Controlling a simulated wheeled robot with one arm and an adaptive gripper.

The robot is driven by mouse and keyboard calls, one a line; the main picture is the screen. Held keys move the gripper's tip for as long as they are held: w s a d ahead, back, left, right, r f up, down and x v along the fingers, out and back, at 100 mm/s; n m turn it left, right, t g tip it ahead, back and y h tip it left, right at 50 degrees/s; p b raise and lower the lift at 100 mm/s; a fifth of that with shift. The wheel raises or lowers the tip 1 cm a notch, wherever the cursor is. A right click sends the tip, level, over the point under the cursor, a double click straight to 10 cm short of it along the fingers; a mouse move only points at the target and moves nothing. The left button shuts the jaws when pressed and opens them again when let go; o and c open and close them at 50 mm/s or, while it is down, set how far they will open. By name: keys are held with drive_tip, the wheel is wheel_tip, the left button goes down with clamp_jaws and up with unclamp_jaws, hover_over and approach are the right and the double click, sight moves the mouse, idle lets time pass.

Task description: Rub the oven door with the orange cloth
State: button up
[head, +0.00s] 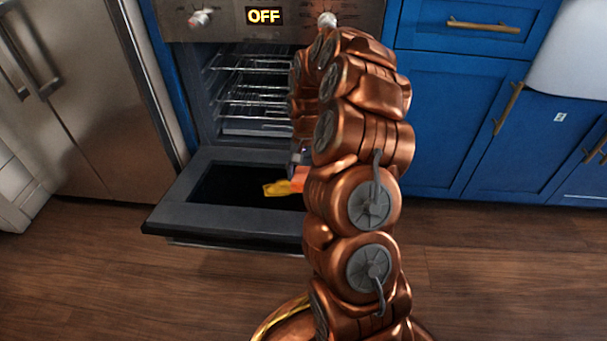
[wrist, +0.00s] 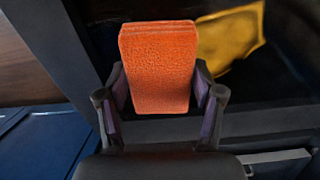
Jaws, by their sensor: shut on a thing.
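The oven door (head: 180,200) is folded down open, with a dark glass panel in a grey frame. A yellow patch (head: 277,188) lies on the glass; it also shows in the wrist view (wrist: 228,42). My gripper (wrist: 160,92) is shut on the orange cloth (wrist: 158,62), a folded block between the two fingers. In the head view a bit of the orange cloth (head: 300,178) shows beside the yellow patch, over the door. My arm hides most of the gripper and the door's right part. I cannot tell whether the cloth touches the glass.
The oven cavity (head: 250,95) stands open with wire racks, below a panel reading OFF. A steel fridge (head: 95,110) is at the left. Blue cabinets (head: 440,120) with brass handles are at the right. The wooden floor (head: 130,285) in front of the door is clear.

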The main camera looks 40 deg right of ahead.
sight(264, 185)
drive_tip(key=shift+x, duration=0.8)
drive_tip(key=shift+a, duration=0.1)
idle(0.3)
drive_tip(key=shift+w+a+r+p, duration=0.1)
drive_tip(key=shift+w+a+p, duration=0.45)
drive_tip(key=shift+a+p, duration=0.1)
drive_tip(key=shift+w+a+p, duration=1.1)
drive_tip(key=shift+w+a, duration=0.45)
drive_tip(key=shift+a, duration=0.15)
drive_tip(key=shift+w+a+f+p, duration=0.2)
drive_tip(key=shift+w+a+p, duration=0.1)
drive_tip(key=shift+w+a, duration=0.3)
drive_tip(key=shift+w+a+r+p, duration=0.1)
drive_tip(key=shift+w+a+p, duration=0.95)
drive_tip(key=shift+a, duration=0.45)
drive_tip(key=shift+w, duration=0.1)
drive_tip(key=shift+d+f, duration=0.1)
drive_tip(key=shift+f, duration=0.1)
